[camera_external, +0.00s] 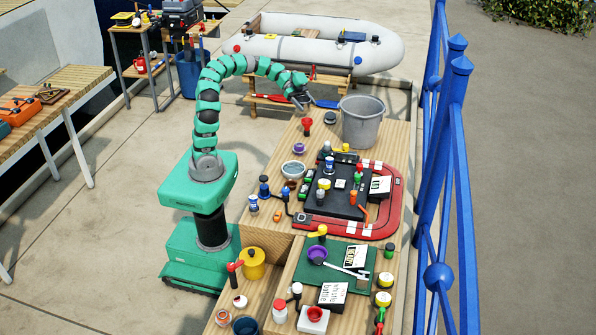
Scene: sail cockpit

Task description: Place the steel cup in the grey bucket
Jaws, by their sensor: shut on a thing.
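The grey bucket (361,127) stands upright and open at the back of the wooden bench. My gripper (303,104) is at the end of the green arm, to the left of the bucket and about level with its rim in the picture. It is shut on a small grey metallic shape that looks like the steel cup (301,98). The shape is tiny here and partly hidden by the jaws, so its outline and tilt are hard to tell. The inside bottom of the bucket is hidden.
A red-topped object (307,125) stands just below my gripper, and a black knob (330,118) sits beside the bucket. A blue railing (445,150) runs along the right.

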